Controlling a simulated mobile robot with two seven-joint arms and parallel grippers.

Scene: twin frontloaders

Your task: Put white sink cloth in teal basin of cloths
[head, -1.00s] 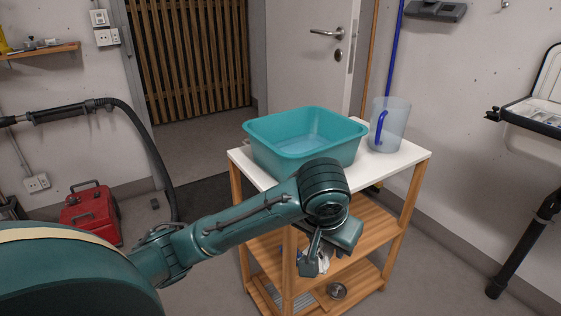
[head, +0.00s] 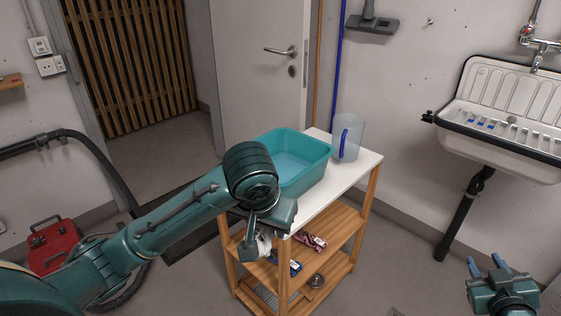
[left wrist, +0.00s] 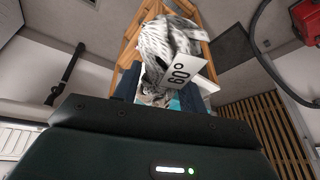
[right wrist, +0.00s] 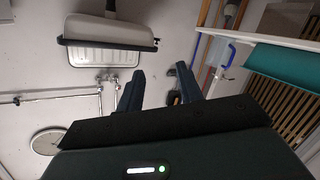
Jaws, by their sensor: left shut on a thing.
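The teal basin (head: 318,158) stands on the white top of a wooden trolley, and part of it shows in the right wrist view (right wrist: 290,72). My left gripper (head: 256,248) is shut on a white and grey cloth (left wrist: 165,42) with a white "60°" tag. In the head view only a bit of the cloth (head: 265,242) shows. This gripper hangs in front of the trolley's left side, lower than the basin. My left arm hides the basin's near left corner. My right gripper (head: 485,266) is open and empty at the lower right, away from the trolley.
A clear jug (head: 349,138) with a blue handle stands right of the basin on the trolley top (head: 345,178). A white sink (head: 510,115) hangs on the right wall. Floor between trolley and sink is clear.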

